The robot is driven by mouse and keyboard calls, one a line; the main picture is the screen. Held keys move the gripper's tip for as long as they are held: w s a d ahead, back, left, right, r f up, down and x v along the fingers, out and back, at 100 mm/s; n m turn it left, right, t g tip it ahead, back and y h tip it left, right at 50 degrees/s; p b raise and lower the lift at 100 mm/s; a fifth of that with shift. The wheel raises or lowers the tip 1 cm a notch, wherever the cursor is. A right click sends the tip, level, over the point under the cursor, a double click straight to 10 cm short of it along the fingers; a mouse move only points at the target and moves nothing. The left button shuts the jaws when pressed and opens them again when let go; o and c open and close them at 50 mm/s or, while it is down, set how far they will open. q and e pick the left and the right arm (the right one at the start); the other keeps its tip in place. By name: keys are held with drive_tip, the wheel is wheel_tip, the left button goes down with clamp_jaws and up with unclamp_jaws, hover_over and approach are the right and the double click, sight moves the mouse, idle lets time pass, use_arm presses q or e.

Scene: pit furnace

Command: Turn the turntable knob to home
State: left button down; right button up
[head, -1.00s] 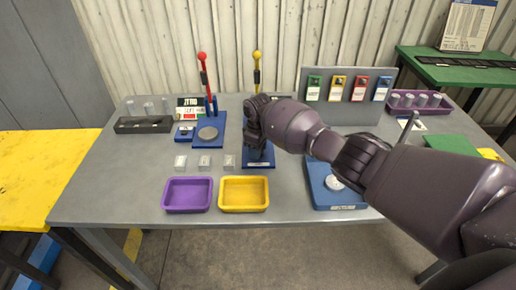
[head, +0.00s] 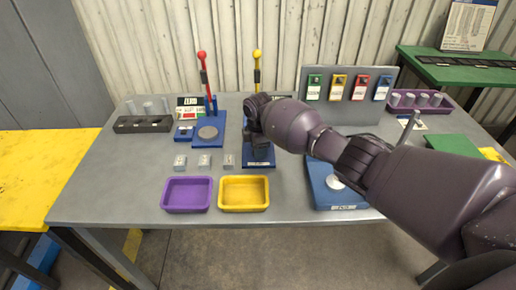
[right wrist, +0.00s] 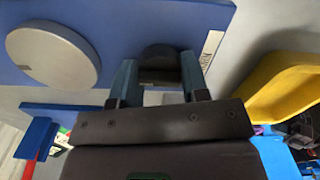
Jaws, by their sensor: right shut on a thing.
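The turntable is a blue base plate (head: 260,164) in the middle of the grey table, behind the yellow tray. In the right wrist view the plate (right wrist: 215,12) carries a round grey disc (right wrist: 52,55) and a dark round knob (right wrist: 160,53). My right gripper (right wrist: 158,72) is shut on the knob, with one finger on each side of it. In the head view the gripper (head: 257,146) comes down over the plate and hides the knob and the disc. A white label shows beside the knob, but I cannot read it. My left gripper is not in view.
A purple tray (head: 187,194) and a yellow tray (head: 244,193) stand at the front edge. Red (head: 203,70) and yellow (head: 257,68) levers rise behind. A blue plate with a red-lever station (head: 209,143) is left; another blue unit (head: 345,202) is right, under my arm.

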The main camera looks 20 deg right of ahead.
idle(0.5)
drive_tip(key=o, duration=0.9)
drive_tip(key=shift+r, duration=0.6)
wheel_tip(320, 180, up, 9)
drive_tip(key=shift+p, duration=0.65)
drive_tip(key=shift+r, duration=0.4)
drive_tip(key=shift+f, duration=0.1)
